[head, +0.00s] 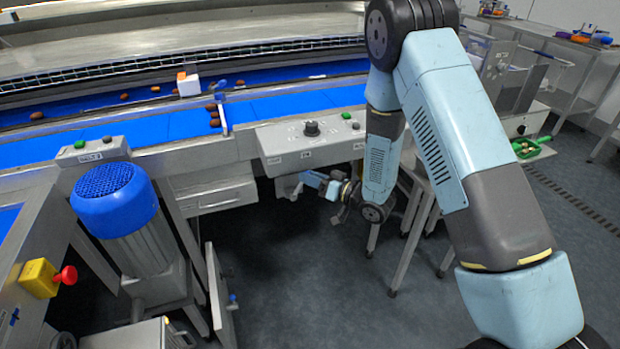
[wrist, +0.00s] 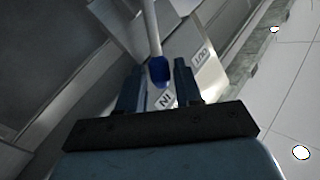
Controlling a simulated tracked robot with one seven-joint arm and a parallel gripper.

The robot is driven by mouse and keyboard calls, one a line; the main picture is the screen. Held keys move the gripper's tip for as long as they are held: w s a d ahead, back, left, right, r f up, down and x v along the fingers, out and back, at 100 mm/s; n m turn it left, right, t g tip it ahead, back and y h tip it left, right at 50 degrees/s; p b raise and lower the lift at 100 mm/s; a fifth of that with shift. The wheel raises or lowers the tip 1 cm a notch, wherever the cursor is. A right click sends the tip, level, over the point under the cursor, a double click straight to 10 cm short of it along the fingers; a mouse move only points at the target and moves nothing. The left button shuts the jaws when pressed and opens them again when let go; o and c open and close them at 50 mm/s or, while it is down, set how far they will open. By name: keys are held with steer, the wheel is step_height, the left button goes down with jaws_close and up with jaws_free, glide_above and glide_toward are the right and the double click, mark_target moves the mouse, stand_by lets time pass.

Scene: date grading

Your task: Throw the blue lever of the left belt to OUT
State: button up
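The lever's blue knob (wrist: 159,72) shows in the wrist view at the end of a pale rod (wrist: 151,25). Behind it is a light plate (wrist: 185,75) with an OUT label (wrist: 202,56) and an IN label (wrist: 165,100). The knob appears nearer the IN label. My gripper (wrist: 157,68) is open, one finger on each side of the knob, with visible gaps. In the head view my gripper (head: 300,184) is low, under the front of the grey control console (head: 312,145). The lever cannot be made out there.
Blue belts (head: 180,122) carry several dates and a white block (head: 188,85). A blue-capped motor (head: 115,200) and a yellow box with a red button (head: 40,278) stand at left. A panel with a small blue knob (head: 233,298) is at lower left. Table legs (head: 405,245) stand right of my gripper.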

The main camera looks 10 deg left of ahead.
steer(key=shift+a, duration=0.1)
steer(key=shift+c, duration=0.4)
jaws_close()
